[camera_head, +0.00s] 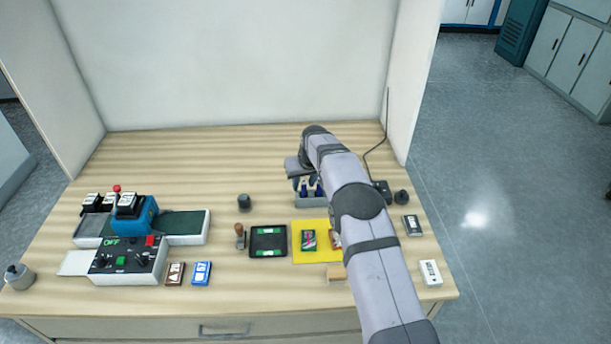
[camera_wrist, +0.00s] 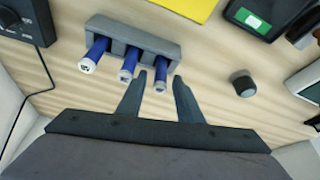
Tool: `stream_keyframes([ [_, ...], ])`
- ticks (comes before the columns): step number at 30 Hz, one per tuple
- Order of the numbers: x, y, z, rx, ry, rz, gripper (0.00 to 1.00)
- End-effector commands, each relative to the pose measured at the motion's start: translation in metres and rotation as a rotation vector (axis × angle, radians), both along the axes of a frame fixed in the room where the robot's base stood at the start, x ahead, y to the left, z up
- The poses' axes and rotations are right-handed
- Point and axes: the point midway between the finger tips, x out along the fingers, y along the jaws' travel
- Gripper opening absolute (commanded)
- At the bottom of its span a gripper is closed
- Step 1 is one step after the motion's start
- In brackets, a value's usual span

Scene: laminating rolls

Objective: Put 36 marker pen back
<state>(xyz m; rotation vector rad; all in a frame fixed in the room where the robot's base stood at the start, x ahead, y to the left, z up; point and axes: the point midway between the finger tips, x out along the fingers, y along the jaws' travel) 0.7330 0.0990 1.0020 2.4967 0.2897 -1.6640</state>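A grey marker holder (camera_wrist: 172,50) with several slots shows at the top of the wrist view. Three blue marker pens stand in it: a left one (camera_wrist: 98,48), a middle one (camera_wrist: 131,59) and a right one (camera_wrist: 165,67). The left pen has a white end with a number too small to read surely; I cannot tell which pen is 36. My gripper (camera_wrist: 161,76) is open, with one fingertip on each side of the right pen and visible gaps. In the head view the holder (camera_head: 297,199) lies beneath my gripper, partly hidden by my arm.
A dark knob-like cylinder (camera_wrist: 243,84) stands beside the holder. A yellow mat (camera_head: 310,256) with small packs and a black tray (camera_head: 268,241) lie nearer the front. A laminating machine (camera_head: 136,218) is at left. The back of the table is clear.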

Motion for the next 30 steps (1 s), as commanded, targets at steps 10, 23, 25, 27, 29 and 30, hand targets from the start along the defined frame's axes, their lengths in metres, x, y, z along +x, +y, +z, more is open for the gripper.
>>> stream_keyframes([
  [10, -0.010, -0.003, 0.027, 0.001, -0.003, 0.000, 0.33],
  [23, -0.036, -0.009, 0.090, 0.000, -0.003, 0.000, 0.33],
  [25, -0.039, -0.010, 0.098, 0.000, -0.003, 0.000, 0.33],
  [27, -0.041, -0.010, 0.104, 0.001, -0.002, -0.001, 0.33],
  [29, -0.043, -0.011, 0.107, 0.000, -0.002, 0.000, 0.33],
  [30, -0.044, -0.011, 0.109, 0.001, -0.001, -0.001, 0.33],
])
